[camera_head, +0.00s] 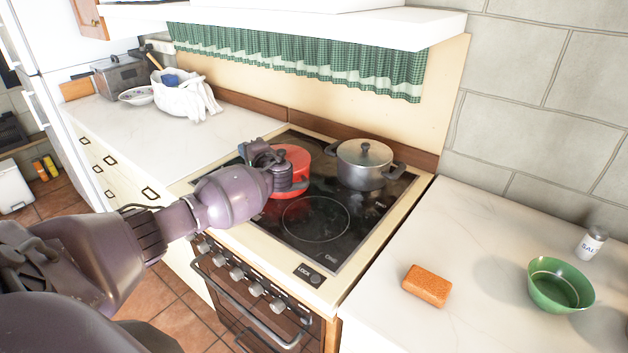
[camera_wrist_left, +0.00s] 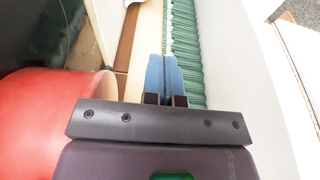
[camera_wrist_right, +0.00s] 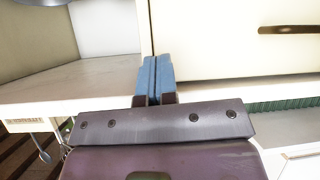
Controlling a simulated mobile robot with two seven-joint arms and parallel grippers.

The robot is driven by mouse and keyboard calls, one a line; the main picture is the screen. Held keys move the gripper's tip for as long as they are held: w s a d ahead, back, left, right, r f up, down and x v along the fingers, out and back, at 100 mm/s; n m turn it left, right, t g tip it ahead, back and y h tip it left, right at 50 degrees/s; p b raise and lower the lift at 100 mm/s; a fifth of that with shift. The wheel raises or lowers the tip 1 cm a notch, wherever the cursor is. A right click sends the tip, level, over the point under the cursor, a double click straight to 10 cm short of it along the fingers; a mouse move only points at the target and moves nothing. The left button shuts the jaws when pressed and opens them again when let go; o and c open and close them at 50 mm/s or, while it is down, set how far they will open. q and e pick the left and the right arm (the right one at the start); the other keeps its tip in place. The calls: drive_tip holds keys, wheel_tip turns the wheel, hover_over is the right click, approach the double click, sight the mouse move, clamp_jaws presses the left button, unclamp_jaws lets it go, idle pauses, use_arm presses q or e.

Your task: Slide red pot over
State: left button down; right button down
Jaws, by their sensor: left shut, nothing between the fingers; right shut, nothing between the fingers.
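The red pot (camera_head: 293,166) with a red lid stands on the black glass cooktop (camera_head: 318,218), on its left side. My left gripper (camera_head: 262,150) is at the left side of the pot, and my wrist hides part of the pot. In the left wrist view the pot (camera_wrist_left: 45,110) fills the left edge, close beside the gripper. The blue fingers (camera_wrist_left: 165,78) are closed together with nothing between them. My right gripper is out of the head view; in the right wrist view its blue fingers (camera_wrist_right: 155,75) are closed and empty.
A grey lidded pot (camera_head: 363,168) stands at the cooktop's back right. The front middle burner area is bare. On the right counter (camera_head: 450,240) are an orange sponge (camera_head: 427,286), a green bowl (camera_head: 560,286) and a salt shaker (camera_head: 591,243). A white container (camera_head: 185,98) stands on the left counter.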

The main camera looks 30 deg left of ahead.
use_arm(q)
drive_tip(key=p, duration=0.1)
hover_over(305, 178)
drive_tip(key=d, duration=0.4)
wheel_tip(305, 178, down, 10)
drive_tip(key=shift+s+a+r+b, duration=0.1)
drive_tip(key=shift+s+r+b, duration=0.05)
drive_tip(key=shift+b, duration=0.85)
drive_tip(key=shift+f, duration=0.3)
drive_tip(key=shift+s+a+r, duration=0.1)
drive_tip(key=shift+a+r, duration=0.15)
drive_tip(key=shift+a, duration=0.05)
drive_tip(key=shift+s+a+f, duration=0.1)
drive_tip(key=shift+s+a, duration=0.05)
